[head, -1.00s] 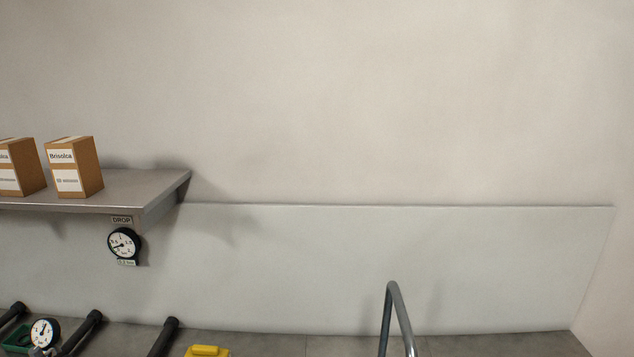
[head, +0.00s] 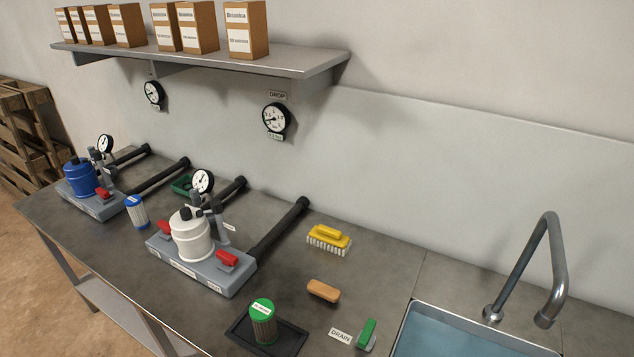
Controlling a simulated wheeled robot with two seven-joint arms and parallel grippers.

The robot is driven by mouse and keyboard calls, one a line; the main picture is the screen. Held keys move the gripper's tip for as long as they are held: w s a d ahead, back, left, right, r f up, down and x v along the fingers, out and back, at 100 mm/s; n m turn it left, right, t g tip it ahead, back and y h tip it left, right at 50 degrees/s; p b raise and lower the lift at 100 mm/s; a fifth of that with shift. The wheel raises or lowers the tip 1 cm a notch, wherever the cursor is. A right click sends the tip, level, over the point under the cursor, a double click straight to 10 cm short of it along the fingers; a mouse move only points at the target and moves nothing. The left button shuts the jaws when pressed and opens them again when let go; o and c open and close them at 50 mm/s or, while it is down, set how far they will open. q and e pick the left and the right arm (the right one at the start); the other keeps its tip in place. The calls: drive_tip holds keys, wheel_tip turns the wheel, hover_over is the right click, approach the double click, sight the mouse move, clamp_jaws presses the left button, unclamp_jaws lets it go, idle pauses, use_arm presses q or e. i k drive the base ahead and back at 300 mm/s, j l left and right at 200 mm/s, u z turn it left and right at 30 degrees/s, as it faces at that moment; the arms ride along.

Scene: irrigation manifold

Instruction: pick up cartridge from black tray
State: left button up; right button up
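A cartridge (head: 263,322) with a green top cap and a pleated, brownish body stands upright in the black tray (head: 287,345) at the front of the bench. A white label is on its cap. The tray is a shallow dark square, and the cartridge stands near its middle. Another cartridge (head: 137,212), with a blue cap and a pale body, stands between the two filter units. Neither of my grippers shows in the head view.
A white filter housing (head: 191,238) with red valve handles and a blue housing (head: 80,178) stand on grey bases behind-left. A yellow brush (head: 329,240), a tan block (head: 323,291), a green-and-grey item (head: 367,334) and a sink (head: 470,335) with a tall faucet (head: 552,270) lie to the right.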

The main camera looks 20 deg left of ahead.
sight(263, 314)
drive_tip(key=u, duration=1.2)
